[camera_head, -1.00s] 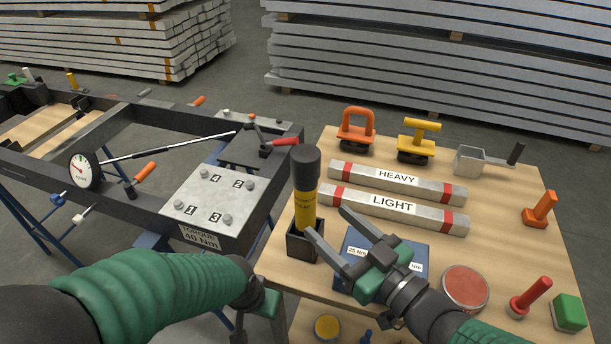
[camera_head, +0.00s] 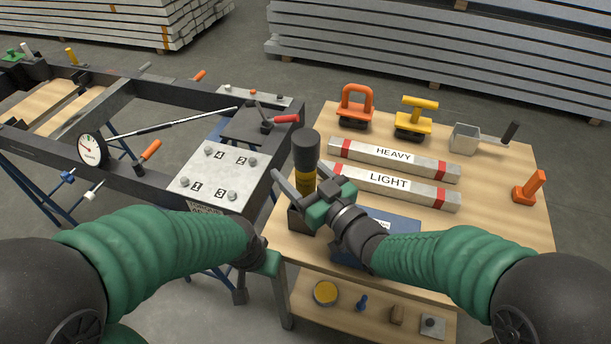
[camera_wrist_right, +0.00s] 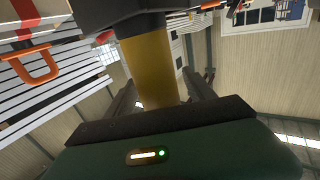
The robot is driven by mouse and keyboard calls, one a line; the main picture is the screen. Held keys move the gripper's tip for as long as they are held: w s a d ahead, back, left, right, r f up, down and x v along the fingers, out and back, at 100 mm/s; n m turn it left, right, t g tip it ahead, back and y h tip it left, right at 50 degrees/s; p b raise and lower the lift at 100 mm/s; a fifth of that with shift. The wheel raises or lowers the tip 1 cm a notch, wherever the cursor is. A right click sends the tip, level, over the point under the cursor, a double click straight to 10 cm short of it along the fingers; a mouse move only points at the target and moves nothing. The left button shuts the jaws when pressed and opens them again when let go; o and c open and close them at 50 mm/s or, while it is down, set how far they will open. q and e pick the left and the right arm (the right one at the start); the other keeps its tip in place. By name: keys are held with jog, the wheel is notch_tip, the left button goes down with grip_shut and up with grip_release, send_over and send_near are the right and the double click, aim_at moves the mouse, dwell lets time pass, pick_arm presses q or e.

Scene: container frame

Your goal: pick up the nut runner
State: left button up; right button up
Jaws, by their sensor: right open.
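The nut runner (camera_head: 305,149) stands upright in a dark square holder (camera_head: 298,222) at the left edge of the wooden table. It has a black top and a yellow body. My right gripper (camera_head: 303,178) is open, with one finger on each side of the yellow body. In the right wrist view the yellow body (camera_wrist_right: 150,62) shows between the two fingers; I cannot tell whether either touches it. My left gripper (camera_head: 242,294) hangs low between the frame and the table, mostly hidden by its own arm; its jaw state is unclear.
The LIGHT bar (camera_head: 390,185) and HEAVY bar (camera_head: 394,158) lie right of the nut runner. A blue box (camera_head: 345,254) is under my right arm. The numbered bolt plate (camera_head: 212,180) is on the frame to the left. Orange (camera_head: 355,108) and yellow (camera_head: 415,118) handled tools stand behind.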

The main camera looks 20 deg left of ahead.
grip_shut()
dwell(0.3)
jog(key=shift+r, duration=0.15)
